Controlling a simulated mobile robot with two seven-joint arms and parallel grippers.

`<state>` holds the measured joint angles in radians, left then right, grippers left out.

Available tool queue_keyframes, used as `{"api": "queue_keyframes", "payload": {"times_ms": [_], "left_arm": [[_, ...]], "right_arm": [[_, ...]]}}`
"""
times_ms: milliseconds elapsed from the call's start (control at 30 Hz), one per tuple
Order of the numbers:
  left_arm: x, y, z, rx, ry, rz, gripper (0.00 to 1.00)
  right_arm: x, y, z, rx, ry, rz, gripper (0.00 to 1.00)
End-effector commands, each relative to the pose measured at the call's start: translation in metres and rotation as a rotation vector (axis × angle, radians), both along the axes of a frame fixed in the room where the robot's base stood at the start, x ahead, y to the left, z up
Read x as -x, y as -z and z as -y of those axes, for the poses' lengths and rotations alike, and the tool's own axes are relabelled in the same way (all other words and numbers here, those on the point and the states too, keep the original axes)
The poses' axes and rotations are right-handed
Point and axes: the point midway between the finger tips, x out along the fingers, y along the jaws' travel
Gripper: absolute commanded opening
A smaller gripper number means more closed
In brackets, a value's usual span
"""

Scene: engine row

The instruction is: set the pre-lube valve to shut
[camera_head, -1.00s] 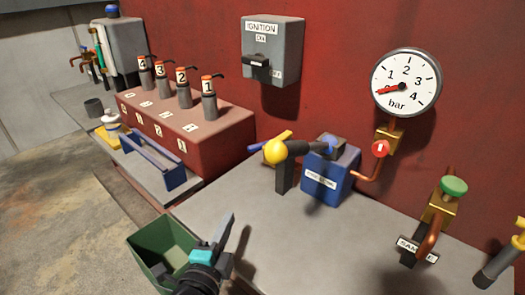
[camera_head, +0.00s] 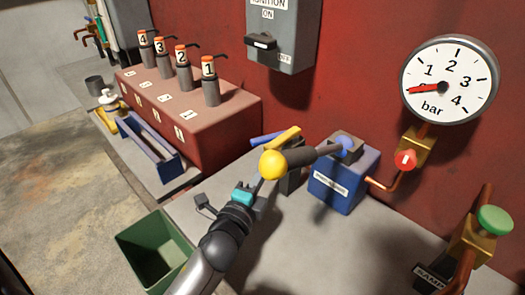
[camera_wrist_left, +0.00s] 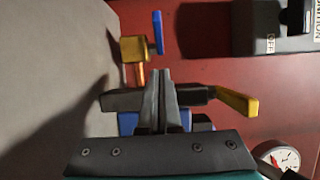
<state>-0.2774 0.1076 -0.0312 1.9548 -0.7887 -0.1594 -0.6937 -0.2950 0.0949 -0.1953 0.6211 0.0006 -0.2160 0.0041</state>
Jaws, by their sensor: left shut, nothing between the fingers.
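My left gripper (camera_head: 259,184) is shut and empty, just below and left of a yellow ball (camera_head: 273,164). The ball ends a dark lever (camera_head: 316,156) running to the blue box (camera_head: 342,182), whose label is too small to read. Behind the ball, a blue bar (camera_head: 265,139) and a yellow bar (camera_head: 285,138) show. In the left wrist view, my closed fingertips (camera_wrist_left: 160,74) overlap a black post with a yellow end (camera_wrist_left: 238,104). Beyond them is a yellow fitting (camera_wrist_left: 133,49) with a blue lever (camera_wrist_left: 157,32). I cannot tell for certain which part is the pre-lube valve, or any contact.
A green-knobbed valve (camera_head: 494,220) stands at the right. The ignition box (camera_head: 285,30) is on the red wall. A green bin (camera_head: 155,253) and a blue tray (camera_head: 150,148) lie to the left.

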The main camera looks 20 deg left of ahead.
Motion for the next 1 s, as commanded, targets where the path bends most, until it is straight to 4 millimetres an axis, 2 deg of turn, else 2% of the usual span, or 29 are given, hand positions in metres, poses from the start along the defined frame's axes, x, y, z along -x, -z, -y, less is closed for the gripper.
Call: {"api": "queue_keyframes", "payload": {"times_ms": [200,400,600,1000], "left_arm": [[-0.033,-0.001,-0.002,0.0,0.0,0.002,0.0],[-0.052,0.0,-0.023,-0.003,0.0,0.0,0.0],[-0.058,0.0,-0.031,0.001,0.0,0.0,0.0],[-0.058,0.0,-0.032,0.0,0.005,-0.001,0.0]], "right_arm": [[-0.016,0.002,-0.001,-0.002,0.001,0.026,0.5],[-0.021,0.003,0.001,-0.001,0.001,0.033,0.5],[-0.02,0.004,0.002,0.001,0.001,0.033,0.5],[-0.015,0.003,0.004,0.003,0.001,0.026,0.5]]}}
